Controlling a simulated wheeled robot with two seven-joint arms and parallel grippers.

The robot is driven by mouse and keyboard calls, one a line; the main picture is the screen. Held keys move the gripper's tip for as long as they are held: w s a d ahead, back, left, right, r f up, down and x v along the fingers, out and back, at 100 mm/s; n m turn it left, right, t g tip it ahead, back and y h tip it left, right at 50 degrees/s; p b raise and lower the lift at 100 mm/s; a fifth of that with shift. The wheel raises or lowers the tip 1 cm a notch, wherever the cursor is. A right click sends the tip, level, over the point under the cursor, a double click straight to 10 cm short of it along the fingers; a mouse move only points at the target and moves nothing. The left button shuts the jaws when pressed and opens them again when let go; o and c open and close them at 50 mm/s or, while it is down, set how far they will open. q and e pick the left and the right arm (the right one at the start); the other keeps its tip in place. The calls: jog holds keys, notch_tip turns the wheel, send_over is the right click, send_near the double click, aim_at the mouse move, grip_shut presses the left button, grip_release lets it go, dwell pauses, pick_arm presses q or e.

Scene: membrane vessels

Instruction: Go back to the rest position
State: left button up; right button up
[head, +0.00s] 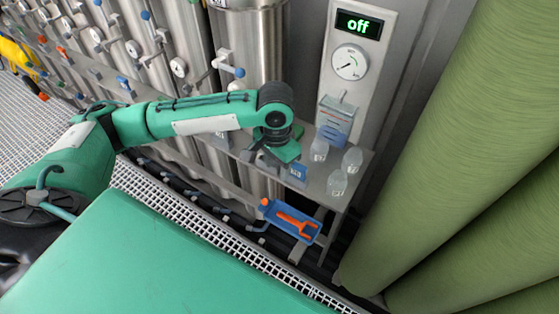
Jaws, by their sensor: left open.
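My left arm, green with white panels, reaches in from the left. Its wrist bends down over the left part of a small metal shelf (318,188). My left gripper (268,160) is open beneath the wrist, and nothing shows between its fingers. A small blue item (299,171) is on the shelf just right of the gripper; a gap between them cannot be judged. My right gripper is not in view.
Clear bottles (337,182) and a blue-and-white box (335,118) stand on the shelf. A panel (350,62) reads "off". Below hangs a blue tray (287,222) with an orange tool (297,224). Steel vessels (245,45) stand behind; large green cylinders (450,130) block the right.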

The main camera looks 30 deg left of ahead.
pick_arm(q)
jog(key=s+d+f+m+t+h, duration=0.1)
jog(key=s+d+f+h, duration=0.1)
jog(key=s+d+f, duration=0.3)
jog(key=s+d+f+m+t+h, duration=0.1)
jog(key=s+d+t+h, duration=0.15)
jog(key=d, duration=0.35)
jog(key=s+a+f+n+y, duration=0.4)
jog(key=s+a+f, duration=0.1)
jog(key=s+a, duration=0.65)
notch_tip(320, 180, down, 30)
jog(key=g, duration=0.1)
jog(key=s+a+f+g, duration=0.1)
jog(key=s+a+f, duration=0.2)
jog(key=s+f, duration=1.6)
jog(key=shift+s+f+m, duration=0.3)
jog(key=shift+s+f, duration=0.1)
jog(key=shift+f, duration=0.55)
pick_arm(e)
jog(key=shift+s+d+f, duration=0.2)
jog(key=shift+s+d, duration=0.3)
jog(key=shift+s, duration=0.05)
pick_arm(q)
jog(key=shift+g+y, duration=0.25)
